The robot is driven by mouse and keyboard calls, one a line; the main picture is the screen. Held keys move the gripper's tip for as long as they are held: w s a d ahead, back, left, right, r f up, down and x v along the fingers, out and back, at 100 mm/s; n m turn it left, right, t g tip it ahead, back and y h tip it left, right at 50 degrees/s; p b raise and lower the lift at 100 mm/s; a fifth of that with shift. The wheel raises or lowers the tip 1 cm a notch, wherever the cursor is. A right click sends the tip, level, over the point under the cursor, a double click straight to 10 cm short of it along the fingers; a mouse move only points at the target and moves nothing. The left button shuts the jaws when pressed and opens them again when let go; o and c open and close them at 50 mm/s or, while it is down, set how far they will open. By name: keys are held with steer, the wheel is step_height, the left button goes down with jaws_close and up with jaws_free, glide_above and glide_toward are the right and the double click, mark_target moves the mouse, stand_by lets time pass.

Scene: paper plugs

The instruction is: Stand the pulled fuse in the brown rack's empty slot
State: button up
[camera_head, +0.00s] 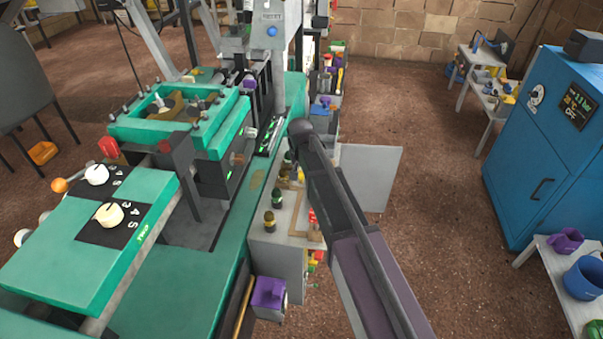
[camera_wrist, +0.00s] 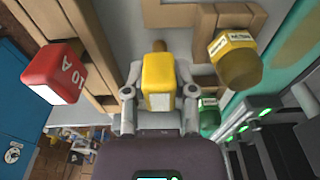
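In the wrist view a yellow fuse (camera_wrist: 158,75) with a pale label sits between the two fingers of my gripper (camera_wrist: 159,88). The fingers look closed on its sides. Its brownish far end points away from the camera. Brown wooden strips, seemingly the rack (camera_wrist: 85,50), run along the left; another brown block (camera_wrist: 225,20) is at the top. A red fuse (camera_wrist: 52,75) marked 10 A stands at the left strip. I cannot make out the empty slot. In the head view my dark arm covers the gripper and part of the grey bench top (camera_head: 270,240).
An olive-yellow fuse (camera_wrist: 235,62) stands close right of my gripper, with a green fuse (camera_wrist: 208,118) below it. The teal machine (camera_wrist: 290,75) with lit green buttons borders the right. In the head view, open floor (camera_head: 430,180) lies between the bench and the blue cabinet (camera_head: 545,150).

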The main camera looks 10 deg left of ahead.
steer(key=shift+o, duration=1.3)
steer(key=shift+r, duration=0.15)
step_height(320, 180, up, 12)
steer(key=s+p, duration=0.1)
steer(key=p, duration=1.1)
steer(key=shift+s, duration=0.2)
steer(key=s+d, duration=0.9)
steer(key=d, duration=0.5)
steer(key=s+d+g, duration=0.1)
steer(key=s+d, duration=0.8)
steer(key=d, duration=0.4)
steer(key=shift+s+d, duration=0.35)
steer(key=shift+d, duration=0.05)
